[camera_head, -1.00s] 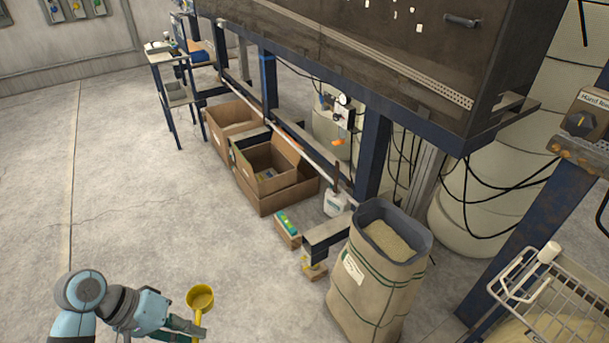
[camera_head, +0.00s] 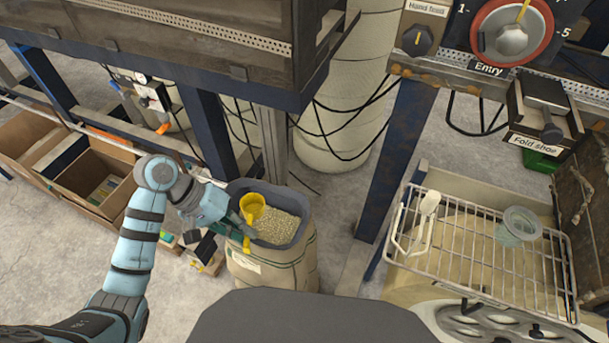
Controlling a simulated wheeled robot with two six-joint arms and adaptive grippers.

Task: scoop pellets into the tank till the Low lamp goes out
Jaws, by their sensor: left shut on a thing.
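My left gripper (camera_head: 238,224) is shut on the handle of a yellow scoop (camera_head: 252,205). The scoop's cup is at the mouth of a tan sack (camera_head: 270,270) with a grey inner lining. Pale pellets (camera_head: 281,228) fill the sack's opening. I cannot tell whether the cup touches the pellets or holds any. My right gripper is not in view. I cannot make out the tank or a Low lamp.
A wire rack (camera_head: 470,285) at the right holds a white-handled tool (camera_head: 427,207) and a translucent cup (camera_head: 521,224). A blue post (camera_head: 402,160) stands between sack and rack. A control panel (camera_head: 455,40) is above. Cardboard boxes (camera_head: 95,185) are at left.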

